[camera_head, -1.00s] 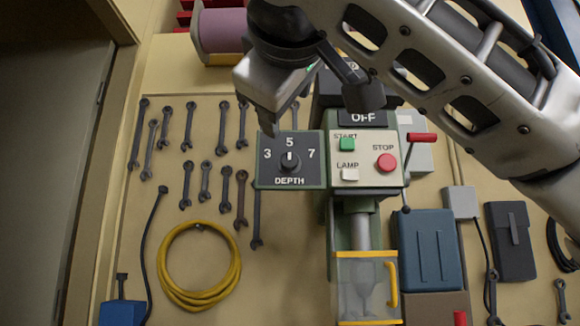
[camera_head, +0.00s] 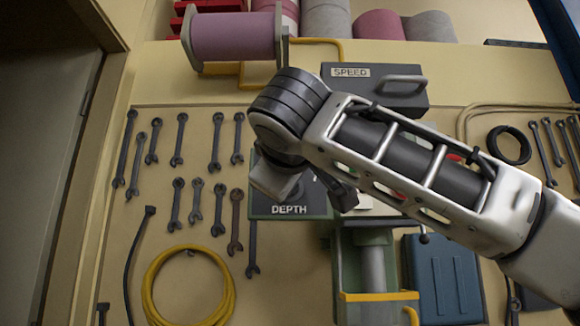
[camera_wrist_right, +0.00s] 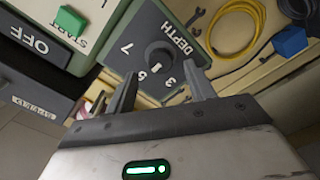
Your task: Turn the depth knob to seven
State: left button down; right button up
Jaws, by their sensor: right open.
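The depth panel (camera_head: 262,207) is a dark plate with a green edge on the wall board. Its knob is hidden behind my right gripper in the head view. In the right wrist view the black depth knob (camera_wrist_right: 159,54) shows with the numbers 7, 5 and 3 beside it. Its white mark faces roughly toward the 5. My right gripper (camera_head: 314,192) is in front of the panel. In the wrist view its fingers (camera_wrist_right: 160,77) are apart, one on each side of the knob's line, with nothing between them. Contact with the knob cannot be told. My left gripper is out of view.
The green start button (camera_wrist_right: 70,20) and the OFF sign (camera_wrist_right: 30,40) are beside the panel in the wrist view. A speed box (camera_head: 350,85) with a handle is above. Wrenches (camera_head: 180,140) and a yellow hose coil (camera_head: 150,290) hang left. A blue box (camera_head: 445,275) is at right.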

jog(key=w+p, duration=0.1)
jog(key=w, duration=0.3)
jog(key=c, duration=1)
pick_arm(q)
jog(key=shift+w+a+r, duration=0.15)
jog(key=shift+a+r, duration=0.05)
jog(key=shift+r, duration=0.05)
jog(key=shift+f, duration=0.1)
pick_arm(e)
jog(key=shift+f, duration=0.1)
pick_arm(q)
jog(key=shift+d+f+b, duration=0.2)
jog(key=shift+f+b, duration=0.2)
jog(key=shift+b, duration=0.85)
pick_arm(e)
jog(key=shift+m, duration=5.8)
